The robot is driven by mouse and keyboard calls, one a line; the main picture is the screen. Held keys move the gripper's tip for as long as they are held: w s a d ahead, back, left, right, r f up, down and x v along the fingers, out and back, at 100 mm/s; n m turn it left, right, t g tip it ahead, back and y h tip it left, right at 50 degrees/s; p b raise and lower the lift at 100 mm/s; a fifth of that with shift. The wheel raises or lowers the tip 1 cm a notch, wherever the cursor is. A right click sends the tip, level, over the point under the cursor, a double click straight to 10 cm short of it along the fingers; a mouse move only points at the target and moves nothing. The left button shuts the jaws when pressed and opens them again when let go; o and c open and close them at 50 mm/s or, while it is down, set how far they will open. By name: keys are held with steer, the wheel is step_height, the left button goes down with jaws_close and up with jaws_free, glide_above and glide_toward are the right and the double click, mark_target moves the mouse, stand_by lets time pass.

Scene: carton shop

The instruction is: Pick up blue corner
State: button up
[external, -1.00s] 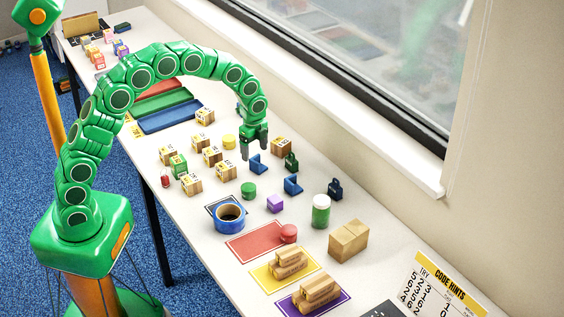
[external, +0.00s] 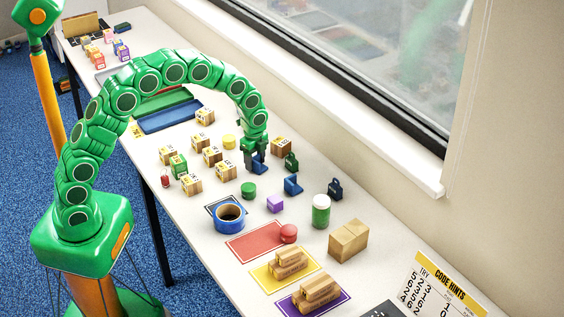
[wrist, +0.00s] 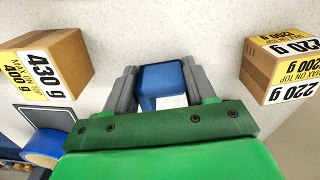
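A blue corner (external: 257,168) stands on the white table below my gripper (external: 256,158). In the wrist view the blue corner (wrist: 162,82) lies between the two grey fingers of my gripper (wrist: 160,85), filling nearly all of the gap. The fingers are apart, one on each side of it. I cannot tell whether they press on it or only stand beside it. The corner's lower part is partly hidden by the gripper. It looks to be still at table height. A second blue corner (external: 293,186) sits nearer the camera, clear of the gripper.
Labelled wooden boxes stand close on both sides, one at right (external: 281,146) and several at left (external: 212,156). A yellow cylinder (external: 229,142), a green weight (external: 291,162) and a dark weight (external: 335,189) are nearby.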

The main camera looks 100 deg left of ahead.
mark_target(254, 157)
steer(key=c, duration=0.3)
steer(key=shift+r, duration=0.1)
steer(key=shift+r, duration=0.25)
step_height(254, 157, up, 3)
steer(key=shift+s+d, duration=0.1)
steer(key=shift+s, duration=0.05)
steer(key=s+d+r, duration=0.8)
steer(key=s+r, duration=0.1)
steer(key=s, duration=0.1)
steer(key=shift+s+d+r, duration=0.15)
steer(key=shift+s+d, duration=0.1)
steer(key=shift+d, duration=0.15)
